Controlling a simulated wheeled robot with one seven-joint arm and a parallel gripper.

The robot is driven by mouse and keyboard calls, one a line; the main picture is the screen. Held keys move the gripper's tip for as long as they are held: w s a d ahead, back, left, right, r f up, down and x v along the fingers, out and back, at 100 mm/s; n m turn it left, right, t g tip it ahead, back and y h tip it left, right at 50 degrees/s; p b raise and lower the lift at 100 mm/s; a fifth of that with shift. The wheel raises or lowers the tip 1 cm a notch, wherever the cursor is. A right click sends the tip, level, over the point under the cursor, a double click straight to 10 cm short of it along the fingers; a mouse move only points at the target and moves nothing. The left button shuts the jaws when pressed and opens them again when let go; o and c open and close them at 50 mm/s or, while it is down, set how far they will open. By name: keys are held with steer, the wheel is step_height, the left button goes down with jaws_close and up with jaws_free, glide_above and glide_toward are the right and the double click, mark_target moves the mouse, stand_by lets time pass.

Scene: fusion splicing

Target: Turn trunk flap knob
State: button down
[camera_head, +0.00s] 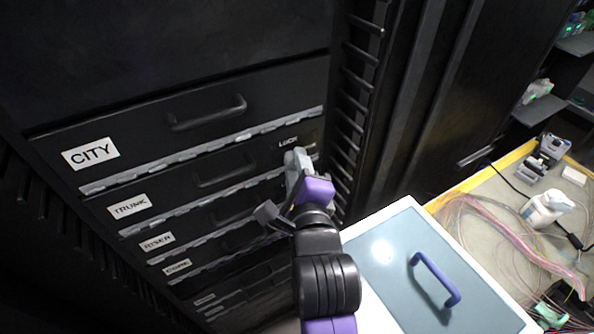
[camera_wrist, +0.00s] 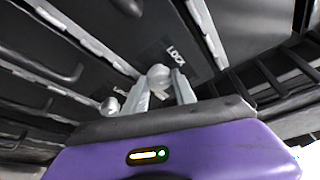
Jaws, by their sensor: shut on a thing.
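The flap labelled TRUNK (camera_head: 129,206) is in the dark cabinet in the head view, below the flap labelled CITY. My gripper (camera_head: 297,160) reaches to the right end of the TRUNK row, below a LOCK label. In the wrist view my gripper (camera_wrist: 161,88) has its two grey fingers shut around a round light-grey knob (camera_wrist: 158,74), next to the LOCK label (camera_wrist: 176,55). In the head view the gripper hides the knob. The flaps in view look shut.
Another knob (camera_wrist: 109,106) sits to the left in the wrist view. The CITY flap (camera_head: 91,153) and the RISER flap (camera_head: 156,242) lie above and below. A black slotted rail (camera_head: 352,115) stands close on the right. A white box with a blue-grey lid (camera_head: 385,285) stands at lower right.

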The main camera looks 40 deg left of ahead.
steer(key=shift+s+f+n+t+b, duration=0.15)
steer(key=shift+n+t+b, duration=0.25)
steer(key=shift+n+b, duration=0.65)
steer(key=shift+n, duration=0.25)
steer(key=c, duration=1)
jaws_free()
steer(key=shift+a, duration=0.1)
steer(key=b+v, duration=0.1)
steer(key=v, duration=0.6)
steer(key=shift+s+d, duration=0.2)
steer(key=shift+d, duration=0.15)
steer(key=shift+f, duration=0.1)
